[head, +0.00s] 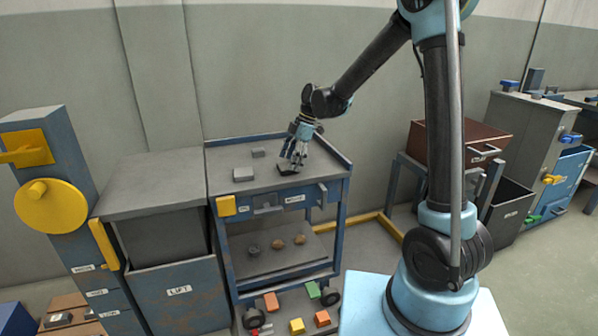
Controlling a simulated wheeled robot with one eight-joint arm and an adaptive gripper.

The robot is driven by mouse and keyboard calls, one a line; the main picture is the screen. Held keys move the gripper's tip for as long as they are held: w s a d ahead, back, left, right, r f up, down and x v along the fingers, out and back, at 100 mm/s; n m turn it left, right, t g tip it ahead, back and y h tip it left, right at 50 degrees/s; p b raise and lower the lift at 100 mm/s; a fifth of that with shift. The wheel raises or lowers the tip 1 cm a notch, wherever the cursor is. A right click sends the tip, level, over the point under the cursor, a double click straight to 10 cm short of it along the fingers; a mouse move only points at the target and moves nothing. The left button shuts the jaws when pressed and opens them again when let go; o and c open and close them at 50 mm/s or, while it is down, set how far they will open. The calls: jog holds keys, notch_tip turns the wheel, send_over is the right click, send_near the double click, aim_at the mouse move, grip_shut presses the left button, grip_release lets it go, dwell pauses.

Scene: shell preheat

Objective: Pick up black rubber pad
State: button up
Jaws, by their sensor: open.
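The black rubber pad (287,169) looks like a small dark flat piece on the top of the blue cart (262,181). My gripper (293,163) points down over the cart top, right at the pad. Its fingers are open and partly cover the pad. From this view I cannot tell whether the fingers touch it.
A grey-topped lift cabinet (150,184) stands close on the left.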

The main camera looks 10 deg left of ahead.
jog(key=shift+s+a+f, duration=0.15)
jog(key=shift+a+f, duration=0.05)
jog(key=shift+f, duration=0.35)
jog(key=c, duration=1.2)
